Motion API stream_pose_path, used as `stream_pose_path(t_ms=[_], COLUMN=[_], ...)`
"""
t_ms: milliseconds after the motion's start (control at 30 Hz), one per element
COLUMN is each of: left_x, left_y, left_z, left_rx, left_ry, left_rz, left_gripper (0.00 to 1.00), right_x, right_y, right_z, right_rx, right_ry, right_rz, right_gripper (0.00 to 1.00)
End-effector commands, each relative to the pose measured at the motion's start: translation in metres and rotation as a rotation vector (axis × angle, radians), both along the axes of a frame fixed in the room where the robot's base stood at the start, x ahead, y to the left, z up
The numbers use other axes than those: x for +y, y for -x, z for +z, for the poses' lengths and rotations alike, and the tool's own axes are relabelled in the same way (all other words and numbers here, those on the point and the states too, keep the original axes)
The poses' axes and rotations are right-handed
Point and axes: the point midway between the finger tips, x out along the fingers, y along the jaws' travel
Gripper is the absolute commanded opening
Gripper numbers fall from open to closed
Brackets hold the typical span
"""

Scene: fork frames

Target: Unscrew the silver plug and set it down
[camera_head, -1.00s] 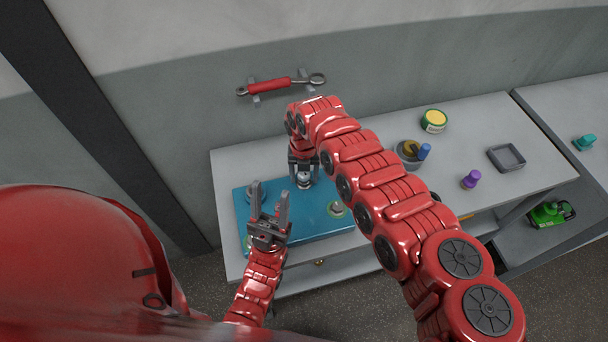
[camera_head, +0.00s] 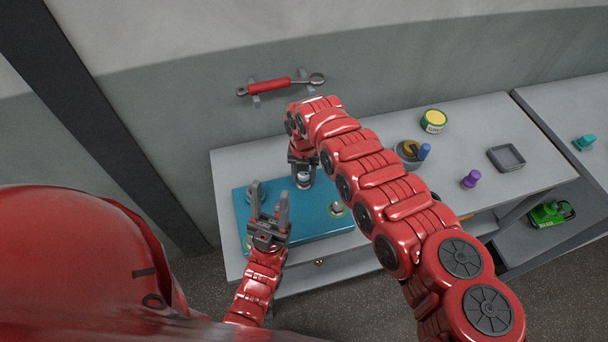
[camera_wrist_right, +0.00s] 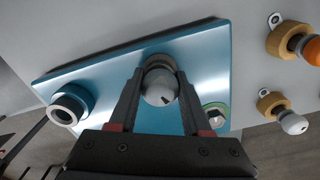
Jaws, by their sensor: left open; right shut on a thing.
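The silver plug (camera_head: 304,181) stands on the blue plate (camera_head: 312,218) on the bench. My right gripper (camera_head: 303,175) reaches down onto it and is shut on it. In the right wrist view the plug's round silver head (camera_wrist_right: 160,87) sits between the two dark fingertips (camera_wrist_right: 160,80). The plug's lower part is hidden, so I cannot tell whether it is clear of the plate. My left gripper (camera_head: 269,200) is open and empty, fingers up, over the front left of the plate.
A silver fitting with a green ring (camera_head: 337,208) is on the plate. A hollow silver collar (camera_wrist_right: 68,107) shows in the right wrist view. Rightward on the bench are a yellow-lidded tin (camera_head: 434,121), a purple plug (camera_head: 471,179) and a grey tray (camera_head: 506,158).

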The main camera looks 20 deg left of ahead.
Motion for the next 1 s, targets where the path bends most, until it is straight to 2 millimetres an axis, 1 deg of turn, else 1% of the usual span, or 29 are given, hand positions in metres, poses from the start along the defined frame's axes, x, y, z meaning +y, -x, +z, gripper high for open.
stream_pose_path(t_ms=[33,100,200,300,500,533,600,867,933,1000], left_x=[0.0000,0.0000,0.0000,0.0000,0.0000,0.0000,0.0000,0.0000,0.0000,0.0000], left_y=[0.0000,0.0000,0.0000,0.0000,0.0000,-0.0001,0.0000,0.0000,0.0000,0.0000], left_z=[0.0000,0.0000,0.0000,0.0000,0.0000,-0.0001,0.0000,0.0000,0.0000,0.0000], left_rx=[0.000,0.000,0.000,0.000,0.000,0.000,0.000,0.000,0.000,0.000], left_ry=[0.000,0.000,0.000,0.000,0.000,0.000,0.000,0.000,0.000,0.000], left_rz=[0.000,0.000,0.000,0.000,0.000,0.000,0.000,0.000,0.000,0.000], left_gripper=[0.50,0.50,0.50,0.50,0.50,0.50,0.50,0.50,0.50,0.50], right_x=[0.0002,0.0002,0.0001,0.0001,0.0001,0.0001,0.0000,0.0000,0.0000,0.0000], right_y=[-0.0002,-0.0002,-0.0002,-0.0002,-0.0001,-0.0001,-0.0001,-0.0001,0.0000,0.0000], right_z=[0.0002,0.0004,0.0005,0.0006,0.0005,0.0005,0.0005,0.0006,0.0005,0.0005], right_rx=[-0.001,-0.001,-0.001,-0.001,0.000,0.000,0.000,0.000,0.000,0.000], right_ry=[0.000,-0.001,0.000,0.000,0.000,0.000,0.000,0.000,0.000,0.000], right_rz=[0.086,0.205,0.325,0.375,0.379,0.378,0.378,0.373,0.336,0.243], right_gripper=[0.17,0.17,0.17,0.17,0.17,0.54,0.65,0.65,0.65,0.65])
